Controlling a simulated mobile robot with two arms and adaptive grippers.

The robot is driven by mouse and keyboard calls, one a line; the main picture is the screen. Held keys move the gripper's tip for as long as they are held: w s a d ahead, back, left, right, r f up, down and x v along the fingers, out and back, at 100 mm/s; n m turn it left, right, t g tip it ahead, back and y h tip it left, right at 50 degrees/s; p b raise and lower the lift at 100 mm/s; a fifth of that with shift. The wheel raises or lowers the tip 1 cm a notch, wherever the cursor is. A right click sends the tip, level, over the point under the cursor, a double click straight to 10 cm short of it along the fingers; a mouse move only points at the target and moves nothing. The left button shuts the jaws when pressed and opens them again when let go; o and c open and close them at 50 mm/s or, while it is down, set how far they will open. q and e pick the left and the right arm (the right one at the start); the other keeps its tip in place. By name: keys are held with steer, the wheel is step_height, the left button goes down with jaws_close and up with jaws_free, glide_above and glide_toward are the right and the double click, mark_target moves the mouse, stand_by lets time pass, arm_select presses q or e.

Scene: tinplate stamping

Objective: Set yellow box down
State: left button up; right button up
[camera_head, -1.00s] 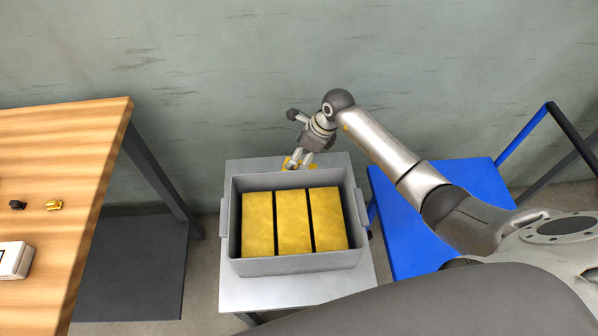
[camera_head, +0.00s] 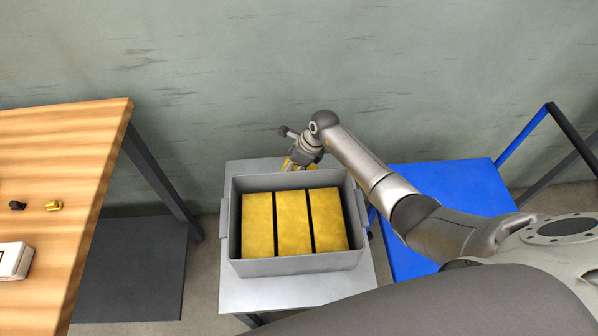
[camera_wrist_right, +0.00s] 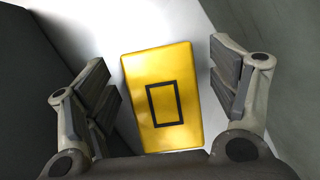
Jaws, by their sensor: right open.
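A yellow box (camera_wrist_right: 163,100) with a black rectangle outline on its face shows in the right wrist view, against a pale surface. My right gripper (camera_wrist_right: 165,88) is open, with one finger on each side of the box and a visible gap to each. In the head view, my right gripper (camera_head: 299,164) is low behind the grey crate (camera_head: 297,266), over the back of the grey table (camera_head: 240,291). A little yellow shows beside its fingers; the crate's back wall hides what is below. My left gripper is not in view.
The crate holds three yellow blocks (camera_head: 294,222) side by side. A blue cart (camera_head: 450,190) stands to the right. A wooden table (camera_head: 70,150) with small parts is at the left. The wall (camera_head: 300,60) is close behind the gripper.

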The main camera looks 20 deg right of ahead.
steer(key=shift+r, duration=0.1)
steer(key=c, duration=1.2)
